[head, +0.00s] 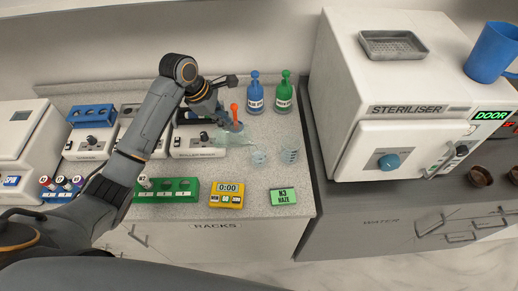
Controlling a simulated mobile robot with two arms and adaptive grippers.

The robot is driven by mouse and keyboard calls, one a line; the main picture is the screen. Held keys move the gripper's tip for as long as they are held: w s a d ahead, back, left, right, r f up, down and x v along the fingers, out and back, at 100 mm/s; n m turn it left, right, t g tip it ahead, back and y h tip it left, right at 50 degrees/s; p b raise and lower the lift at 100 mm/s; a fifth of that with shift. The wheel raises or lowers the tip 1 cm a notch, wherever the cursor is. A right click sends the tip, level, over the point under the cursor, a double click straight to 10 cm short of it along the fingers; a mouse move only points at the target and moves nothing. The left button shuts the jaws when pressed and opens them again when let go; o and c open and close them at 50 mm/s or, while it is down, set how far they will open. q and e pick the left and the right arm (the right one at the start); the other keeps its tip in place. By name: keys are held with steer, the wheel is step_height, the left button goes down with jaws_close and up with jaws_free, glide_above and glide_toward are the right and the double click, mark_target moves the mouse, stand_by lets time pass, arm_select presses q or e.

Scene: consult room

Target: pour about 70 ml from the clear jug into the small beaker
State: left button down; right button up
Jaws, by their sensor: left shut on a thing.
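My left gripper (222,116) reaches in from the left over the counter and is shut on the clear jug (236,138). The jug is pale and see-through, and its outline is hard to make out; it looks tilted, with its lower part near the back of the counter. Two small clear vessels stand just right of it and nearer the front: one (259,157) close to the jug and one (289,156) further right. I cannot tell for sure which is the small beaker, nor whether liquid is flowing. My right gripper is not in view.
Blue (255,95) and green (284,95) bottles stand behind. An orange-topped item (234,112) is beside the gripper. A yellow timer (227,193), green label block (283,197) and green rack (175,190) lie in front. The steriliser (400,110) bounds the right.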

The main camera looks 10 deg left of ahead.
mark_target(213, 132)
arm_select(q)
steer(key=shift+d+r, duration=0.2)
steer(key=shift+d, duration=0.15)
steer(key=a+h, duration=0.3)
steer(key=shift+s+a+f+n, duration=0.1)
steer(key=shift+a+f+n, duration=0.1)
steer(key=shift+a+n, duration=0.1)
steer(key=shift+a+t+h, duration=0.3)
steer(key=shift+a+h, duration=0.1)
steer(key=shift+h, duration=0.1)
steer(key=shift+a+f+h, duration=0.1)
steer(key=shift+a+h, duration=0.1)
steer(key=shift+h, duration=0.6)
steer(key=shift+a, duration=0.15)
